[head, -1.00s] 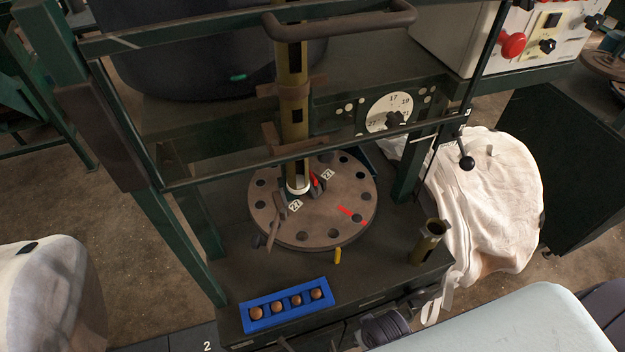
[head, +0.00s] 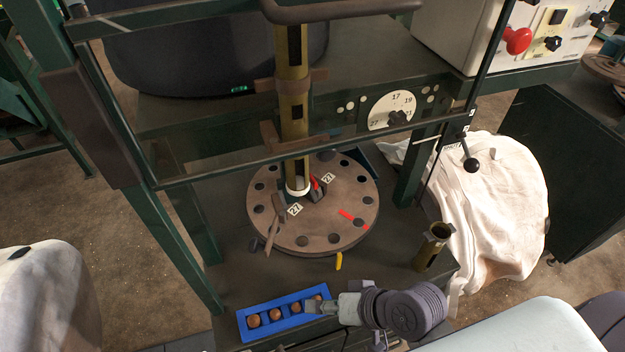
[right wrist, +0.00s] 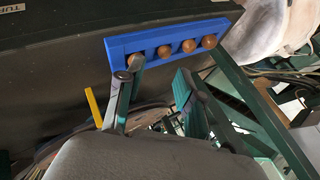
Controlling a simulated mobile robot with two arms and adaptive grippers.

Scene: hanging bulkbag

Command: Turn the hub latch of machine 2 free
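The round brown plate (head: 340,222) with holes around its rim sits flat on the machine bench, under a brass tube (head: 293,105). At its hub are a small dark piece with a red mark (head: 317,190) and two tags reading 27. I cannot tell which of these is the hub latch. My right gripper (head: 318,307) is at the bench front, over the right end of the blue tray (head: 250,336). In the right wrist view its fingers (right wrist: 155,88) are apart with nothing between them. My left gripper is not in view.
Several brown balls sit in the blue tray. An open brass cup (head: 432,247) stands right of the plate, a yellow tab (head: 339,261) at its front. Green frame bars and a handle bar (head: 340,11) cross above. A white bag (head: 500,215) lies right.

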